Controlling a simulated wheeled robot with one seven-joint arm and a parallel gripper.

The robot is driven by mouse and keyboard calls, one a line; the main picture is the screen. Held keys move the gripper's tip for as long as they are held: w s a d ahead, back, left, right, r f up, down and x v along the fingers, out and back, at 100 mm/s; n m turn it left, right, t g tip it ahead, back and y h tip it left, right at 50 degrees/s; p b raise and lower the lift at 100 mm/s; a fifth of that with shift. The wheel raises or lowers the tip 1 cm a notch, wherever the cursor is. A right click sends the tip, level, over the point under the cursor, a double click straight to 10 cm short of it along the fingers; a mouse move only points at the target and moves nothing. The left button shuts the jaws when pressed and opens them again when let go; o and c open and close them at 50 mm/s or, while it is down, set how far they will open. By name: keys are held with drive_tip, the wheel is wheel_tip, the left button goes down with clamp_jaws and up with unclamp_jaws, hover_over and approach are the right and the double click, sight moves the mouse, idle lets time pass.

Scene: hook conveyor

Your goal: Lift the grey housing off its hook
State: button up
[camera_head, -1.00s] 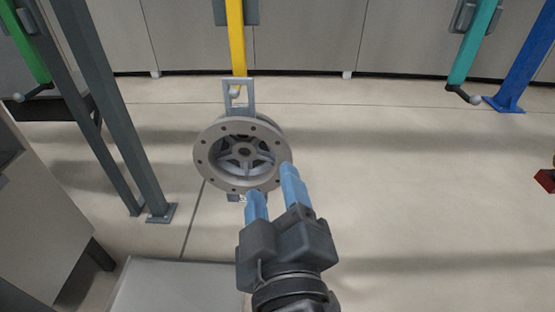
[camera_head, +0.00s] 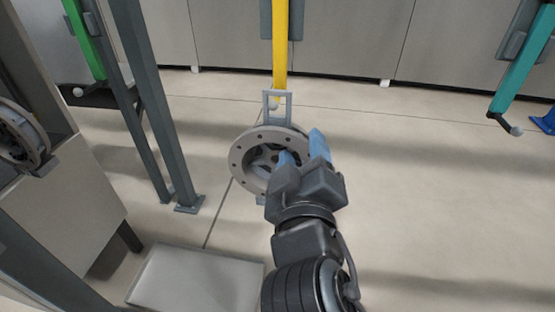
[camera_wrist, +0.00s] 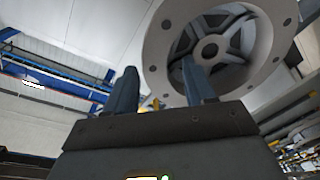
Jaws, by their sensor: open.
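The grey housing (camera_head: 243,158) is a round flanged part with bolt holes and a spoked centre. It hangs by a rectangular bracket (camera_head: 267,107) from the hook at the bottom of the yellow hanger (camera_head: 280,50). My gripper (camera_head: 303,150) is open at the housing's right side, and its blue fingers overlap the housing's face and rim in the head view. In the wrist view the housing (camera_wrist: 262,62) fills the upper right, and one finger of my gripper (camera_wrist: 160,88) shows in front of its flange while the other is left of it. I cannot tell whether they touch.
A similar round part (camera_head: 15,140) sits at the far left by a grey cabinet. Grey posts (camera_head: 150,100) and a green hanger (camera_head: 85,40) stand left. A teal hanger (camera_head: 522,75) hangs right. A pale box top (camera_head: 195,280) lies below.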

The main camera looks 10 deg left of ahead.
clamp_jaws()
idle(0.4)
drive_tip(key=shift+r, duration=0.1)
drive_tip(key=shift+r, duration=0.4)
drive_tip(key=s+r+p, duration=0.2)
drive_tip(key=s, duration=1.3)
drive_tip(key=s+d+r+p, duration=0.1)
drive_tip(key=s+r, duration=0.1)
drive_tip(key=s, duration=1.4)
drive_tip(key=shift+s+d+r+p, duration=0.15)
drive_tip(key=shift+s+r+p, duration=0.1)
drive_tip(key=shift+p, duration=0.1)
idle(1.1)
